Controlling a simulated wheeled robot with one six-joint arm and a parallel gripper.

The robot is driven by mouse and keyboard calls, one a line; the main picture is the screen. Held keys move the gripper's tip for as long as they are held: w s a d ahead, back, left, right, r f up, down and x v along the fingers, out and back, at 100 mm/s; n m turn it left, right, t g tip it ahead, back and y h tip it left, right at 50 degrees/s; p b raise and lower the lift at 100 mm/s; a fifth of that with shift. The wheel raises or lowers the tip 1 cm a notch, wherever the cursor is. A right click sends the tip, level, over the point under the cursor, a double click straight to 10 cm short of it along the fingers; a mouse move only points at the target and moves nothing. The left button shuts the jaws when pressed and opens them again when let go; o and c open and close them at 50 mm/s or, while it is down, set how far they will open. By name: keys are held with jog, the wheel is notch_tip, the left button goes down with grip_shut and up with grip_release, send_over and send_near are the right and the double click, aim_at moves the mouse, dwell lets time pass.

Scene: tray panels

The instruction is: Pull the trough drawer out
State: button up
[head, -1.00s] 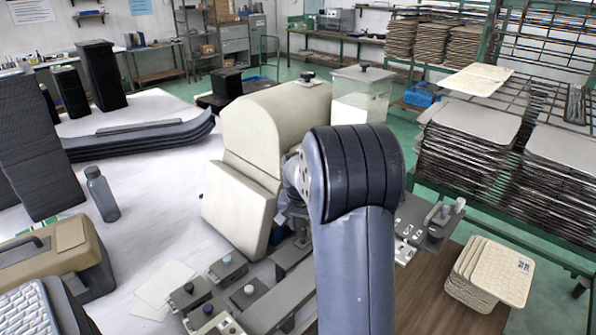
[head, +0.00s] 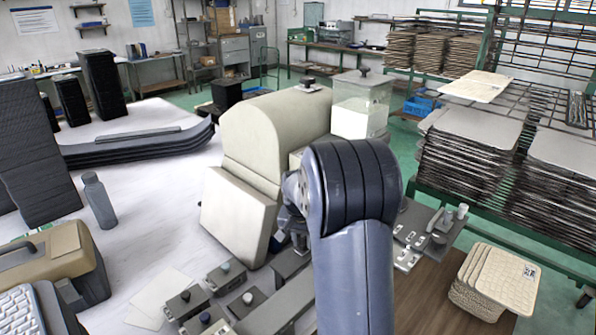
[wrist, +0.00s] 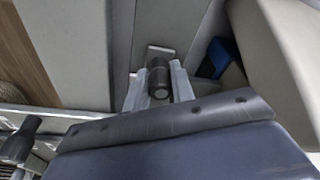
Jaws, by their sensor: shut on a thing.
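In the wrist view, my gripper (wrist: 159,88) has its two pale fingers on either side of a dark cylindrical handle (wrist: 158,76) and is shut on it. The handle has a light plate behind it and sits against a grey panel (wrist: 168,24), which appears to be the trough drawer's front. How far the drawer stands out cannot be told. In the head view, my arm hides the gripper and handle. The cream machine (head: 270,130) stands just left of and behind my arm, with a slanted cream panel (head: 237,215) at its front.
Small grey boxes with knobs (head: 226,272) sit at the machine's near side. A clear bin (head: 361,100) stands behind it. Stacked cream trays (head: 497,280) lie on the brown surface at right, beside a loaded green rack (head: 470,150). A grey bottle (head: 99,200) stands left.

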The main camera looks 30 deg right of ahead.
aim_at(288, 261)
jog(key=shift+s+a+b, duration=0.15)
jog(key=shift+s+a, duration=0.2)
jog(key=shift+a, duration=0.6)
jog(key=shift+s+a+b, duration=0.2)
jog(key=shift+s+a, duration=0.15)
jog(key=shift+a, duration=0.55)
jog(key=shift+s+a+b, duration=0.15)
jog(key=shift+s+a, duration=0.2)
jog(key=shift+a, duration=0.6)
jog(key=a, duration=0.1)
jog(key=s+a, duration=0.1)
jog(key=a, duration=0.3)
jog(key=shift+s+b, duration=0.35)
jog(key=o, duration=0.7)
jog(key=shift+c, duration=0.2)
notch_tip(288, 261, up, 7)
jog(key=p, duration=0.5)
